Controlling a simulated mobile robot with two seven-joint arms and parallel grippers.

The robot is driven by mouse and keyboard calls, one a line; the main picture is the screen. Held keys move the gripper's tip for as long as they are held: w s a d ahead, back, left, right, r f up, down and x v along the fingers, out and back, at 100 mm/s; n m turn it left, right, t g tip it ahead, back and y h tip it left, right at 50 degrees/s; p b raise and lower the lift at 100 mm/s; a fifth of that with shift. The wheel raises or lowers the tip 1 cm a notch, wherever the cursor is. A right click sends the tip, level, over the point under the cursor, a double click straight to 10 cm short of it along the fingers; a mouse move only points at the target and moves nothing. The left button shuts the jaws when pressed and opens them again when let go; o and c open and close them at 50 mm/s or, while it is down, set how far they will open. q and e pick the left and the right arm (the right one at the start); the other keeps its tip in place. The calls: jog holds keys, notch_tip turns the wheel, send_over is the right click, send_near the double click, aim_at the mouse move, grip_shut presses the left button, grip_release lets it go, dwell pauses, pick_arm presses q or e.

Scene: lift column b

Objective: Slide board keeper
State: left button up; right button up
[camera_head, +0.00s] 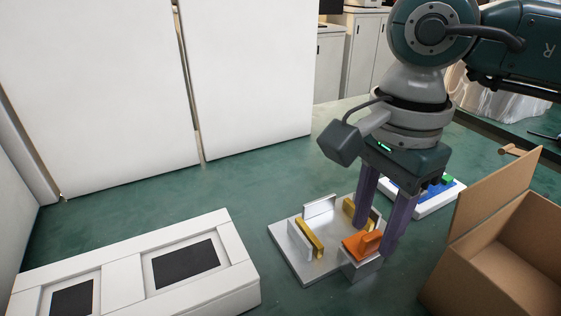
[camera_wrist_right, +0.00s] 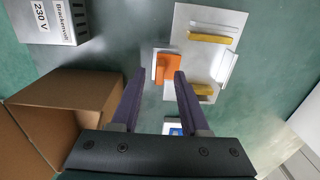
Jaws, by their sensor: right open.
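An orange keeper (camera_head: 353,246) with an upright tab sits on a grey block at the near right side of a light metal fixture plate (camera_head: 284,238). Two yellow bars (camera_head: 310,240) and upright plates stand on the fixture. My right gripper (camera_head: 374,240) points down at the keeper, open, with its purple fingers apart. In the right wrist view the keeper (camera_wrist_right: 168,68) shows in the gap between the fingertips (camera_wrist_right: 161,75). I cannot tell whether they touch it. My left gripper is out of view.
An open cardboard box (camera_head: 515,265) stands at the right. A white tray (camera_head: 428,208) with blue and green parts lies behind my right gripper. A white housing with dark panels (camera_head: 120,296) lies at the left. A grey power supply (camera_wrist_right: 45,20) shows in the wrist view.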

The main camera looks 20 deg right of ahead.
aim_at(373, 234)
jog(key=shift+r+p, duration=1.7)
jog(key=shift+r, duration=0.95)
